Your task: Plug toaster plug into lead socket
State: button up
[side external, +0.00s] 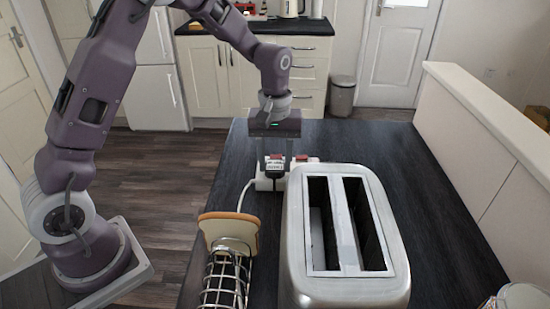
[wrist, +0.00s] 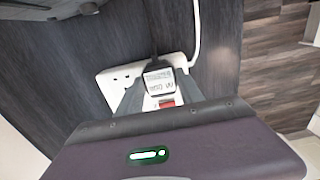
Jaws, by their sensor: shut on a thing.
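The black toaster plug (side external: 275,166) has a pale label and sits between the fingers of my gripper (side external: 275,160), which is shut on it. In the side view the lead socket (side external: 264,185) lies on the dark counter behind the toaster (side external: 291,235). The plug is at the socket's face, but I cannot tell how far its pins are in.
A wire rack (side external: 225,280) with a bread slice (side external: 229,228) stands left of the toaster. A white lead cable (wrist: 195,35) leaves the socket.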

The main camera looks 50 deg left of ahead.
jog(key=shift+f, duration=0.4)
jog(key=o, duration=1.4)
jog(key=shift+o, duration=0.2)
notch_tip(320, 180, up, 7)
jog(key=shift+r, duration=0.1)
jog(key=shift+s, duration=0.1)
jog(key=s+d+r+m+t, duration=0.25)
jog(key=s+r+m, duration=0.25)
jog(key=s+r, duration=0.75)
jog(key=s+f+m+t, duration=0.2)
jog(key=s+m+t, duration=0.1)
jog(key=s, duration=1)
jog(key=shift+s+d+f+m, duration=0.2)
jog(key=shift+f+m, duration=0.05)
jog(key=shift+m, duration=0.25)
